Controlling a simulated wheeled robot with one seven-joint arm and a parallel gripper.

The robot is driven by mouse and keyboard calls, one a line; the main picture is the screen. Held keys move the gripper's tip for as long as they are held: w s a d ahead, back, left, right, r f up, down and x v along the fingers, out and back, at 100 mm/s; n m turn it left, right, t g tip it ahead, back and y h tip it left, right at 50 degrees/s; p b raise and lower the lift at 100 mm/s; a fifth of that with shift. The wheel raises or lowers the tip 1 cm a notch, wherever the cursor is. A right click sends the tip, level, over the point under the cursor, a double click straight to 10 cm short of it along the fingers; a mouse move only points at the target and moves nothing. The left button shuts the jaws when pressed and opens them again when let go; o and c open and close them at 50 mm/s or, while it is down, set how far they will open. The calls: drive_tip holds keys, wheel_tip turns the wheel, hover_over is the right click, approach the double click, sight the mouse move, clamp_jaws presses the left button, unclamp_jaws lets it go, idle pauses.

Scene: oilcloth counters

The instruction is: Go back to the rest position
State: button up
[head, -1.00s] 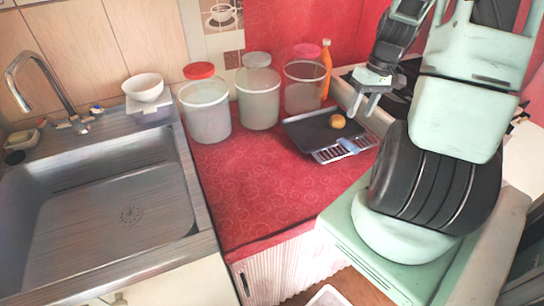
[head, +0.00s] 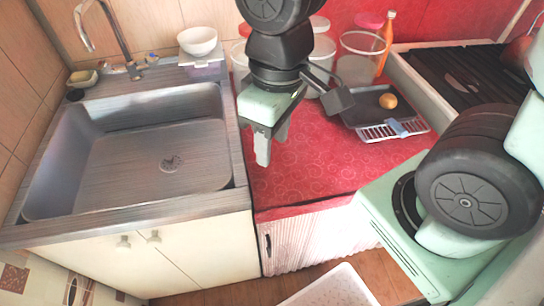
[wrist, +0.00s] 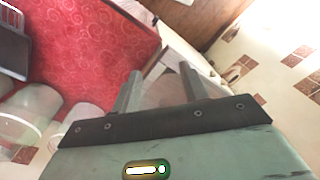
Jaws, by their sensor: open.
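My gripper (head: 270,146) hangs fingers down over the left part of the red counter, near the sink's edge. It is above the cloth, and no object shows between the fingers. In the wrist view the two grey fingers (wrist: 160,88) stand apart with nothing held. A round tan item (head: 388,101) lies on the dark tray (head: 362,112) at the back right of the counter, well apart from my gripper. My arm and wrist hide part of the containers behind them.
A sink (head: 130,165) with a tap (head: 92,30) is at left. A white bowl (head: 197,41) stands behind it. Clear tubs (head: 355,68) and an orange bottle (head: 387,35) line the back wall. A wire rack (head: 378,134) lies by the tray. The counter's front (head: 310,175) is bare.

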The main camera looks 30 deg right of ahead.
drive_tip(key=shift+n, duration=0.6)
drive_tip(key=s, duration=0.1)
drive_tip(key=s+a, duration=0.2)
drive_tip(key=s, duration=0.1)
drive_tip(key=shift+s+a+r, duration=0.1)
drive_tip(key=shift+a+r, duration=0.1)
drive_tip(key=shift+a, duration=0.05)
